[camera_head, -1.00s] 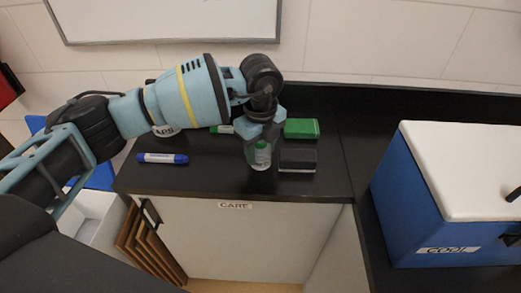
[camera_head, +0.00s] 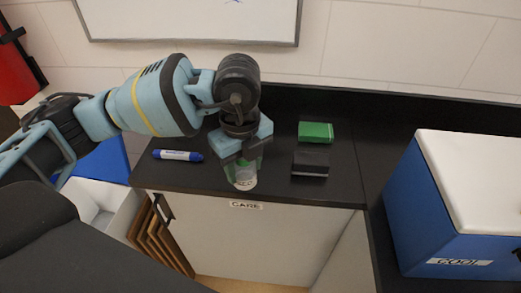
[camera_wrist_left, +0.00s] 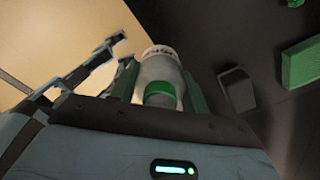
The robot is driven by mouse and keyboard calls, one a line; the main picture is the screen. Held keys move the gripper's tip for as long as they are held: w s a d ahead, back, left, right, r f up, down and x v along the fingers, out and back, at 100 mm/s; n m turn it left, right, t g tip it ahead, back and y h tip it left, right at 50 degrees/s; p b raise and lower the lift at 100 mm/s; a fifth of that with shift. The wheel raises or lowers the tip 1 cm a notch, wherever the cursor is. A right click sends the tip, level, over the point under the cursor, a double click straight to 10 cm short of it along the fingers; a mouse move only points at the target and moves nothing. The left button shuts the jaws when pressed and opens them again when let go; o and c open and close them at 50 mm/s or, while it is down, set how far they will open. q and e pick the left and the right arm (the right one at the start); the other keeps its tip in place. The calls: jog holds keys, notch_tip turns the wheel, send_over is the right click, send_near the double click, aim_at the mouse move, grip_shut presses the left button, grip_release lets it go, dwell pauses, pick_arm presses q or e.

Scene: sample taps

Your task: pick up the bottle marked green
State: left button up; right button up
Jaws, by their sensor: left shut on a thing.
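My left gripper (camera_head: 245,160) is shut on the bottle (camera_head: 244,179), which is clear with a pale lower end and sits near the front edge of the counter in the head view. In the left wrist view the bottle (camera_wrist_left: 159,72) is between the fingers of my left gripper (camera_wrist_left: 160,85), with a green band near the palm and blurred lettering at its far end. I cannot tell for certain how far its base is above the counter. My right gripper is not in view.
The black counter (camera_head: 335,185) carries a blue marker (camera_head: 178,155) to the left. A green block (camera_head: 315,131) and a dark block (camera_head: 310,163) lie to the right. A blue cooler (camera_head: 425,220) with a white lid stands at far right. A "CARE" label (camera_head: 246,205) is on the front.

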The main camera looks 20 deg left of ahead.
pick_arm(q)
jog(key=shift+s+a+r, duration=0.1)
jog(key=shift+s+a, duration=0.15)
jog(key=shift+s, duration=0.55)
jog(key=shift+s+a+r, duration=0.1)
jog(key=shift+s+a, duration=0.1)
jog(key=shift+s, duration=0.65)
jog(key=shift+s+a+r, duration=0.1)
jog(key=shift+s+a, duration=0.15)
jog(key=shift+s, duration=0.55)
